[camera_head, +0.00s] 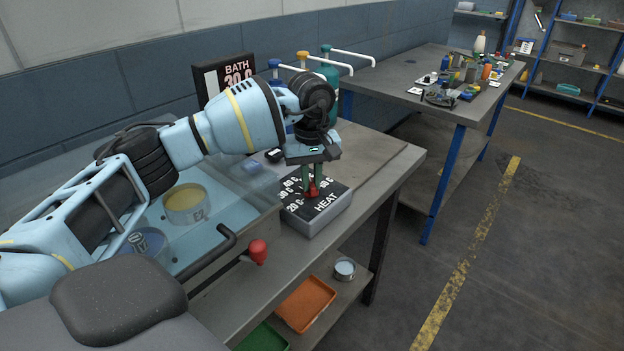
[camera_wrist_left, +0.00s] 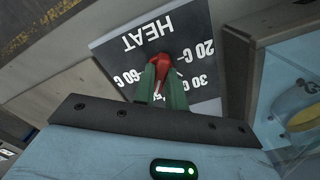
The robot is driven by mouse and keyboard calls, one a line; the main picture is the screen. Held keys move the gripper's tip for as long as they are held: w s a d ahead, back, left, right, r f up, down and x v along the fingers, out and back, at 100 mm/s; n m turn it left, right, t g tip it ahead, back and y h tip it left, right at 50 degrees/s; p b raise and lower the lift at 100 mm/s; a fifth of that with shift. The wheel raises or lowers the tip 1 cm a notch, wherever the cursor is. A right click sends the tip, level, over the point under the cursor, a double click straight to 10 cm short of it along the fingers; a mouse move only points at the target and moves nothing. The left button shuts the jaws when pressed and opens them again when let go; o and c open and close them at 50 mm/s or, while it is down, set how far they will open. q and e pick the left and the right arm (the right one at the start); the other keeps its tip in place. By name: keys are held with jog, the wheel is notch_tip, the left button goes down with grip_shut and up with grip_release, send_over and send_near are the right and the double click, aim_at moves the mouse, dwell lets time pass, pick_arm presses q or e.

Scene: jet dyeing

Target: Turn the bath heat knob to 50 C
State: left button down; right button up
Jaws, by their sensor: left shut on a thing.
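The heat knob (camera_head: 313,190) is red and sits on a grey box with a black dial plate (camera_head: 327,203) marked HEAT and temperatures in white. It also shows in the left wrist view (camera_wrist_left: 160,62), with a pale pointer line running between the fingers. My left gripper (camera_head: 311,183) reaches down from above and its green fingers are shut on the knob. In the left wrist view 20 C, 30 C and 60 C can be read; the fingers (camera_wrist_left: 160,84) hide other marks. A BATH display (camera_head: 236,75) behind my arm reads 30 C, partly covered. My right gripper is out of view.
A clear-walled bath (camera_head: 215,235) with a yellow-filled beaker (camera_head: 186,203) stands left of the heat box. A red-knobbed handle (camera_head: 258,251) sticks out at its front. Pump bottles (camera_head: 328,75) stand behind. The bench right of the box is bare.

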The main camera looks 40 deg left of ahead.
aim_at(311, 182)
pick_arm(q)
jog(key=shift+m, duration=0.8)
jog(key=c, duration=1.4)
grip_release()
jog(key=shift+c, duration=0.2)
jog(key=shift+r, duration=3.9)
